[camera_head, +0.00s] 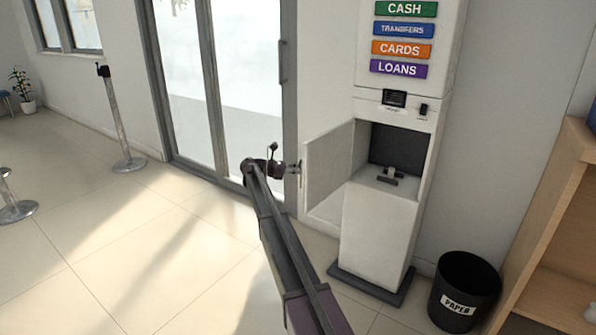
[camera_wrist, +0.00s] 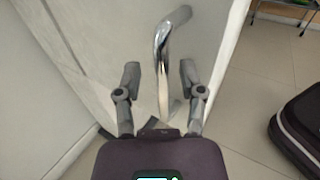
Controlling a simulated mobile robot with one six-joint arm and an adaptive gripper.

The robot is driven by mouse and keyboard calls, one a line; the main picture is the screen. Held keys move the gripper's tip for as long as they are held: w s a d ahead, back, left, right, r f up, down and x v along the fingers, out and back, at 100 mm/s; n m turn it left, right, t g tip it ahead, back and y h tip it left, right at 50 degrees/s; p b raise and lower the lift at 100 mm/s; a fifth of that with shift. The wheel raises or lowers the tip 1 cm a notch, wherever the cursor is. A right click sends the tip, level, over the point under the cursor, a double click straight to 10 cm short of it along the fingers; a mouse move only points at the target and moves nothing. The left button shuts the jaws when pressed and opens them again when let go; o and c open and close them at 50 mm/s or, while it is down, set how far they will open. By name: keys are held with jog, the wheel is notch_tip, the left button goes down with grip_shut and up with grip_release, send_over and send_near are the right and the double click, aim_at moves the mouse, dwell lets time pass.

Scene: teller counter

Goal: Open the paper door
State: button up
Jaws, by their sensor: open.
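The white paper door (camera_head: 328,172) of the kiosk (camera_head: 378,235) stands swung wide open to the left, showing the compartment behind it. My gripper (camera_head: 292,168) is at the door's outer left side, near its free edge. In the wrist view, the door's curved chrome handle (camera_wrist: 164,62) runs between the two fingers of my gripper (camera_wrist: 160,77). The fingers are spread, one on each side of the handle, with gaps visible. Inside the dark compartment (camera_head: 397,145) is a small dark fitting (camera_head: 383,179) with a pale piece on it.
A black paper bin (camera_head: 464,290) stands right of the kiosk, beside a wooden shelf unit (camera_head: 545,225). Glass doors (camera_head: 240,60) are behind my arm. Posts (camera_head: 122,125) stand at the left. A dark rounded object (camera_wrist: 300,130) lies right in the wrist view.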

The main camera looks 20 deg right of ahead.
jog(key=v, duration=0.7)
jog(key=shift+a, duration=0.15)
